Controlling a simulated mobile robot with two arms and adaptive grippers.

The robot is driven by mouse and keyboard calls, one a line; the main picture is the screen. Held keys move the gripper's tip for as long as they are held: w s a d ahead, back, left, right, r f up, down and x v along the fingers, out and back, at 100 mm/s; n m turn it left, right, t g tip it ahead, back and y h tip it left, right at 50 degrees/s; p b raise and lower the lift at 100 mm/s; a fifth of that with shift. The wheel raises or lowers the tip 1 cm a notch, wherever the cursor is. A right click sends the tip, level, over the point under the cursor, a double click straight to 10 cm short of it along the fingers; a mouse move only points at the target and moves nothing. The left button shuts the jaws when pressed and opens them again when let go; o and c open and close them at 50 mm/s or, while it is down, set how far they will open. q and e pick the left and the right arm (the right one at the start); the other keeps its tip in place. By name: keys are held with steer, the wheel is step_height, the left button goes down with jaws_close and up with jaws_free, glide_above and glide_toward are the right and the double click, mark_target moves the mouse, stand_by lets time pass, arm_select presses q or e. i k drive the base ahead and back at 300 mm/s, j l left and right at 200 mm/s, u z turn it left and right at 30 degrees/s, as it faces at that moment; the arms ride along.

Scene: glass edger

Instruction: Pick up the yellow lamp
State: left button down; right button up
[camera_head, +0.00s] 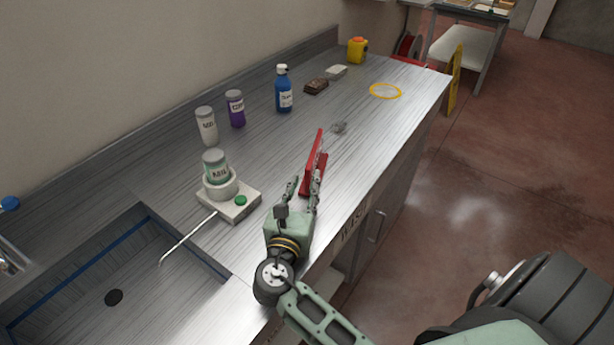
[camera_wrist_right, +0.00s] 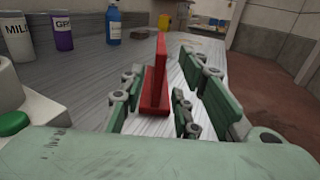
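The yellow lamp (camera_head: 357,50), a small yellow body with an orange top, stands upright at the far end of the steel counter. In the right wrist view it is small and far off (camera_wrist_right: 165,22), partly behind a red piece. My right gripper (camera_head: 305,180) is open over the near part of the counter, well short of the lamp. The red piece (camera_head: 314,165), an upright plate on a flat base, stands just ahead of its fingers; in the right wrist view it shows between them (camera_wrist_right: 156,92). I cannot tell whether they touch it. My left gripper is not in view.
Along the wall side stand a blue bottle (camera_head: 283,92), a purple jar (camera_head: 235,109) and a white jar (camera_head: 206,126). A brown block (camera_head: 316,87), a pale block (camera_head: 337,72) and a yellow ring (camera_head: 371,91) lie nearer the lamp. A sink (camera_head: 150,290) is at left.

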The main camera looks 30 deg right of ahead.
mark_target(356, 54)
steer(key=z, duration=1.35)
